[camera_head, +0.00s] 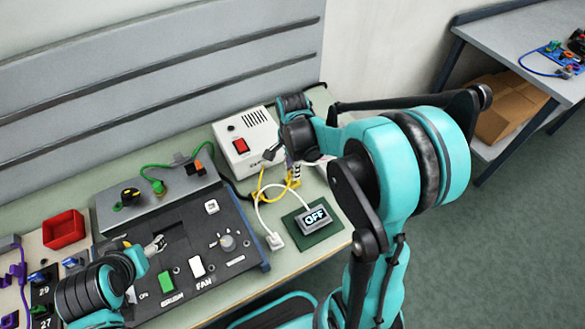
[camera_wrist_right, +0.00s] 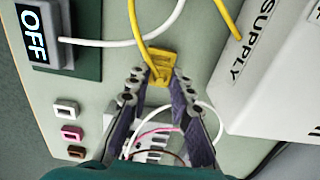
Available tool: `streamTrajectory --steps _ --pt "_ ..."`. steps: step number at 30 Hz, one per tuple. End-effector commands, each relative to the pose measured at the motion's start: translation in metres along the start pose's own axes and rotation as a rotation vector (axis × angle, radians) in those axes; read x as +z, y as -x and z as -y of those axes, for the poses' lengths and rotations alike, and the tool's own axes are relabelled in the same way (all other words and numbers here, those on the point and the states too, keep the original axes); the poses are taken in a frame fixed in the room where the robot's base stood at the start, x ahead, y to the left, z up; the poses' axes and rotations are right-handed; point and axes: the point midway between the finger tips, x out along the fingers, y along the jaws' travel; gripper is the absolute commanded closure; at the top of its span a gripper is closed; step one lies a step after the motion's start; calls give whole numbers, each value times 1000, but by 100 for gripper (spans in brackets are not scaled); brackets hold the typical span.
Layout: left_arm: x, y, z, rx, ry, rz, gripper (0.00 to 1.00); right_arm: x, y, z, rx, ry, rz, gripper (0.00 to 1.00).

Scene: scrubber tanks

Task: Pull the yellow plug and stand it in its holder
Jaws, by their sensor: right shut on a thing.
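The yellow plug (camera_wrist_right: 160,63) is between the fingertips of my right gripper (camera_wrist_right: 158,80), which is shut on it, in the right wrist view. A yellow cable runs up from the plug. In the head view my right gripper (camera_head: 288,160) is beside the white supply box (camera_head: 243,142), and the arm partly hides that area. I cannot tell from these frames whether the plug is seated or free, or which thing is its holder. My left gripper (camera_head: 150,250) hangs over the control panel at lower left; its jaw state is unclear.
The OFF display (camera_head: 314,217) sits on a green plate beside a white cable. White, pink and brown small frames (camera_wrist_right: 70,131) lie left of the gripper in the wrist view. A strip with several wires (camera_wrist_right: 155,142) shows between the fingers. A red tray (camera_head: 64,229) stands far left.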

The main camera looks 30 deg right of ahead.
Motion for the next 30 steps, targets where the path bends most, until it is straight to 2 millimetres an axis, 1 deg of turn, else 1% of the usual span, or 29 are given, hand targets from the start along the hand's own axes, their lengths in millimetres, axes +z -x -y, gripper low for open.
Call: streamTrajectory --steps 14,30 --pt "1 -1 0 0 0 0 31 0 -1 0 0 0 0 100" --pt "10 -14 0 0 0 0 31 0 -21 0 0 0 0 100"
